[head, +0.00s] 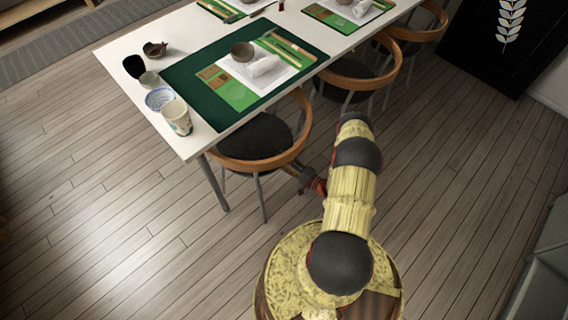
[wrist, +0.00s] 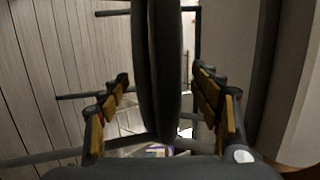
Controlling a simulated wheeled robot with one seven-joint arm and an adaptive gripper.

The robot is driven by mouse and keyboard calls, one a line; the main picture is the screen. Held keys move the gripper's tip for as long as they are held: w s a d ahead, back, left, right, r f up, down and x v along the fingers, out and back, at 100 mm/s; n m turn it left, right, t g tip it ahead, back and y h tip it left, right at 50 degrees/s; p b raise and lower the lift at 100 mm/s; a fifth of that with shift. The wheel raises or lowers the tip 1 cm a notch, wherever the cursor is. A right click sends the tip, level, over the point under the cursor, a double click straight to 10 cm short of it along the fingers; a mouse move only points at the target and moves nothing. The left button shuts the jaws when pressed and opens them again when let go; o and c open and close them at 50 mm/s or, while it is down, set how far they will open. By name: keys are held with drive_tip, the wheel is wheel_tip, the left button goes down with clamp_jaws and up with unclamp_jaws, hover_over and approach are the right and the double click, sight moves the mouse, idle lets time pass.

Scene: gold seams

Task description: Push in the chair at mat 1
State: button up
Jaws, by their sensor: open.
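The nearest chair (head: 255,137) has a dark round seat, a curved wooden back rail and grey metal legs. It stands at the near end of the white table, its seat partly under the tabletop and its back rail outside the edge. The nearest green mat (head: 178,84) lies on the tabletop above it; no number shows. My gripper (head: 307,182) is low beside the chair's right side, partly hidden by the rail. In the wrist view my open gripper (wrist: 163,105) has its fingers either side of a dark, edge-on part, apparently the seat (wrist: 156,60). Contact cannot be told.
The white table (head: 190,145) carries a patterned cup (head: 177,117), a striped bowl (head: 159,98) and a brown bowl (head: 242,51) near this end. More chairs (head: 358,75) line its right side. Wooden floor (head: 110,240) is clear at left and right.

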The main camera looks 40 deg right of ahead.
drive_tip(key=shift+c, duration=0.3)
drive_tip(key=c, duration=1.5)
clamp_jaws()
